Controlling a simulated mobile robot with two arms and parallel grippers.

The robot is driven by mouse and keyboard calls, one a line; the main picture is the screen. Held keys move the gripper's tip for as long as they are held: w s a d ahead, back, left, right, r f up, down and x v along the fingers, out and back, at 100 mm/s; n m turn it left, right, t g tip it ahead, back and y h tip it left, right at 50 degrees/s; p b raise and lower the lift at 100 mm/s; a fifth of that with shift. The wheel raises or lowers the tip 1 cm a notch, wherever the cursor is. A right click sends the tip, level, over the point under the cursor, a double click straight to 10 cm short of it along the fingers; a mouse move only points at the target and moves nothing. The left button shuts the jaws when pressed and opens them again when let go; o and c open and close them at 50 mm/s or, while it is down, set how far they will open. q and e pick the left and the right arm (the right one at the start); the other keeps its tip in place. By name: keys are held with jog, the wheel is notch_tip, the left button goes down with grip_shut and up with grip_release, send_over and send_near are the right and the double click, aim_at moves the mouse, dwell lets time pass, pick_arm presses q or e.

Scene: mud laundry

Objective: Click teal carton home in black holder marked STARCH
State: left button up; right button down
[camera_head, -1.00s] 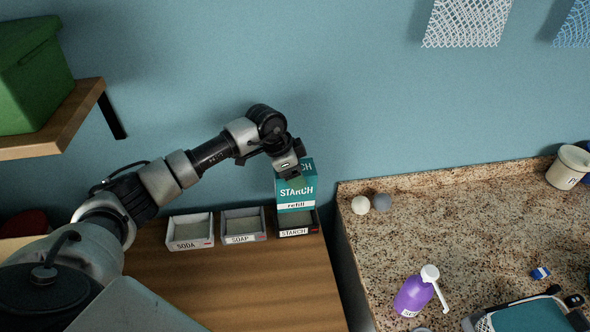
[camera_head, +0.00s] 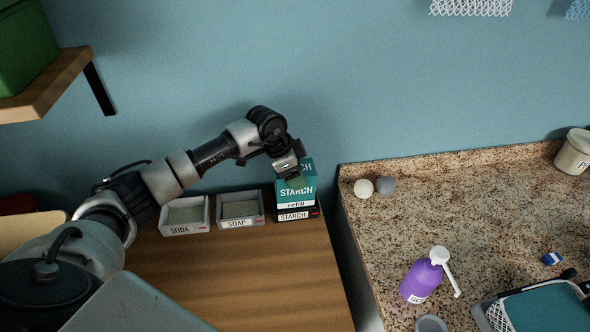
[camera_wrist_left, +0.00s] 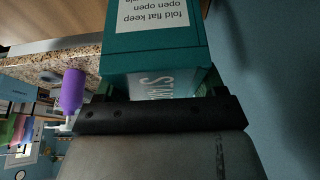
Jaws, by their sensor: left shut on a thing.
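The teal carton (camera_head: 298,190), printed STARCH refill, stands upright in the black holder (camera_head: 294,215) marked STARCH, at the right end of the row on the wooden surface. The carton's lower part is hidden behind the holder's front; whether it is fully seated I cannot tell. My left gripper (camera_head: 297,180) is shut on the carton near its top. In the left wrist view the carton (camera_wrist_left: 155,50) fills the space in front of the gripper (camera_wrist_left: 160,105). My right gripper is not in view.
Grey holders marked SODA (camera_head: 186,215) and SOAP (camera_head: 240,209) stand to the left. A granite counter (camera_head: 400,230) lies to the right, with a purple pump bottle (camera_head: 420,281) and two balls (camera_head: 374,187). A wooden shelf (camera_head: 50,82) is at upper left. The wooden surface in front is clear.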

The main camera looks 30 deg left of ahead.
pick_arm(q)
jog(key=shift+f+b, duration=0.3)
jog(key=shift+f, duration=0.55)
dwell(0.6)
jog(key=o, duration=1.7)
jog(key=shift+r, duration=0.1)
jog(key=shift+c, duration=0.2)
jog(key=b+v, duration=0.2)
jog(key=v, duration=0.7)
jog(key=shift+s+a+r+b, duration=0.15)
jog(key=shift+a+r+b, duration=0.05)
jog(key=shift+r+b, duration=0.2)
jog(key=shift+s+a+r, duration=0.1)
jog(key=shift+a+r, duration=0.05)
jog(key=shift+r, duration=0.3)
